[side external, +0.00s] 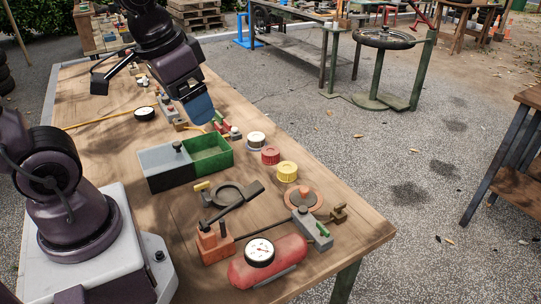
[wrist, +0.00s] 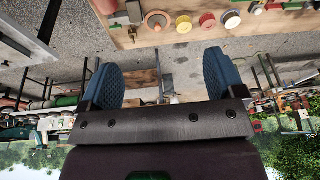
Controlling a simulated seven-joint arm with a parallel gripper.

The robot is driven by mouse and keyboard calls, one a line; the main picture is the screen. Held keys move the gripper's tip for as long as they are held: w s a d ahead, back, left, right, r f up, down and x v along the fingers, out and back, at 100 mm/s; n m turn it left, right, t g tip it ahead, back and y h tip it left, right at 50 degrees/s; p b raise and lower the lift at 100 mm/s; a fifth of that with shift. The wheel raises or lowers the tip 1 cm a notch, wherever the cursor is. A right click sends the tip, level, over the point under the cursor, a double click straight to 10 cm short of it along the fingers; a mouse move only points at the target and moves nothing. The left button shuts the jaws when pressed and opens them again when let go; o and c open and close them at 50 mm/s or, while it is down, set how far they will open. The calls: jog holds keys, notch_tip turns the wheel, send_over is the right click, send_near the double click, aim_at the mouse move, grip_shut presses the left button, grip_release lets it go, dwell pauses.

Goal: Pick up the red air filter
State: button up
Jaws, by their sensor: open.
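The red air filter (side external: 270,155) is a small round ribbed cap standing on the wooden table, between a white one (side external: 256,140) and a yellow one (side external: 287,171). In the wrist view, which looks upside down, the red filter (wrist: 207,21) shows near the top, again between the yellow and white ones. My gripper (side external: 199,108) is above the table, up and left of the red filter in the side view and apart from it. In the wrist view its two blue fingers (wrist: 161,78) are spread wide with nothing between them.
A green and grey open box (side external: 211,158) stands left of the filters. A red tank with a gauge (side external: 268,262), an orange disc (side external: 299,190) and a dark-handled tool (side external: 236,206) lie nearer the front. Bare tabletop lies right of the filters, toward the table edge.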

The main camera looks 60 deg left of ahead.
jog(key=w+a+f+m+g+y, duration=0.1)
jog(key=w+a+f+m+g, duration=0.2)
jog(key=w+a+f+m, duration=0.4)
jog(key=m+t, duration=0.3)
jog(key=m, duration=2)
send_near(271, 150)
jog(key=shift+y, duration=0.4)
jog(key=x, duration=1)
jog(key=shift+d+f, duration=0.15)
jog(key=shift+d, duration=0.2)
jog(key=c, duration=1)
